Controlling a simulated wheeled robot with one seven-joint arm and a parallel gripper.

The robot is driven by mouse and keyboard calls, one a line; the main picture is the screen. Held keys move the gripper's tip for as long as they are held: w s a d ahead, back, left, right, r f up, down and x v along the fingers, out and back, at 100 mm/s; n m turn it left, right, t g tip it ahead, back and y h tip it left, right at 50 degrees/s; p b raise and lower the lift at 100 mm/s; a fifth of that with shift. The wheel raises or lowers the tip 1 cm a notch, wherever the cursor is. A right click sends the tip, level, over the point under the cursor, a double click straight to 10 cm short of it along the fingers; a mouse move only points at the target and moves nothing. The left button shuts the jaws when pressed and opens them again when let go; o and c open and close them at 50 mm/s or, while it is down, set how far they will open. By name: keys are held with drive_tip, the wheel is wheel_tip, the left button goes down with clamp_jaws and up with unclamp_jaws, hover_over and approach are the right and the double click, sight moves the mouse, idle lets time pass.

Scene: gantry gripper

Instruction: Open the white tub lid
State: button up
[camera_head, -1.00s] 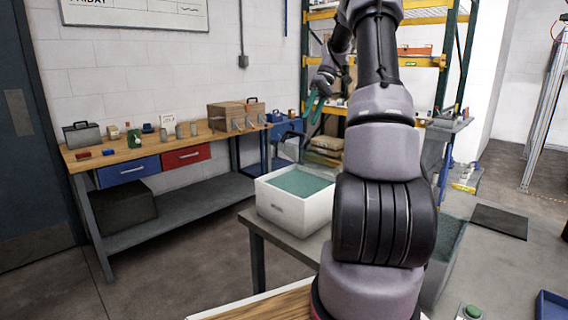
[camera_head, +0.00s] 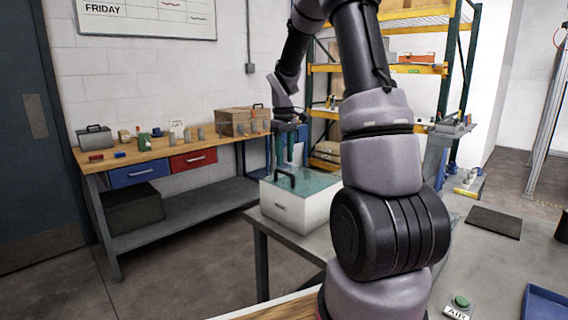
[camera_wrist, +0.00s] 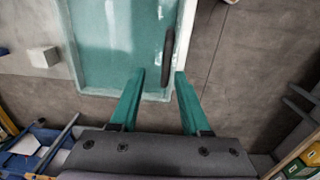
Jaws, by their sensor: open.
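The white tub (camera_head: 293,210) stands on a grey table in the head view. Its glossy, see-through teal lid (camera_head: 318,183) appears to lie flat over the top, with a black handle (camera_head: 286,177) near the left side. The lid (camera_wrist: 110,40) and handle (camera_wrist: 169,50) also show in the wrist view. My gripper (camera_head: 291,163) is open, its teal fingers pointing down just above the lid. In the wrist view, the handle lies ahead of my gripper (camera_wrist: 160,73), between the fingertip lines and closer to the right finger. I cannot tell whether a finger touches it.
The grey table (camera_head: 275,238) has a bare strip around the tub. A wooden workbench (camera_head: 160,151) with small items stands at the left wall. Yellow-and-green shelving (camera_head: 447,70) stands behind. A blue tray (camera_head: 545,305) lies at the lower right.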

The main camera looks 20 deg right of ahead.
drive_tip(key=shift+s+a+f+h, duration=0.1)
drive_tip(key=shift+a+f+h, duration=0.15)
drive_tip(key=shift+f, duration=0.2)
drive_tip(key=shift+s+a+f+h, duration=0.1)
drive_tip(key=shift+f+h, duration=0.15)
drive_tip(key=shift+f, duration=0.15)
drive_tip(key=s+a+r+m+t+y, duration=0.1)
drive_tip(key=s+a+r+m+t, duration=0.25)
drive_tip(key=s+r, duration=0.95)
drive_tip(key=s+a+r+m+t+y, duration=0.1)
drive_tip(key=s+a+r+m+t, duration=0.1)
drive_tip(key=s+a+r+m, duration=0.3)
drive_tip(key=s+r+t+y, duration=0.1)
drive_tip(key=s+r+y, duration=0.1)
drive_tip(key=s, duration=0.6)
drive_tip(key=n+g+h, duration=0.5)
drive_tip(key=n+g, duration=0.1)
drive_tip(key=n, duration=0.3)
hover_over(286, 172)
drive_tip(key=a, duration=0.2)
drive_tip(key=s+a+f+x, duration=0.1)
drive_tip(key=a+x, duration=0.1)
drive_tip(key=x, duration=0.9)
drive_tip(key=shift+m, duration=0.25)
drive_tip(key=x, duration=0.9)
drive_tip(key=shift+s+a+f, duration=0.1)
drive_tip(key=shift+a+f, duration=0.1)
drive_tip(key=shift+f, duration=0.25)
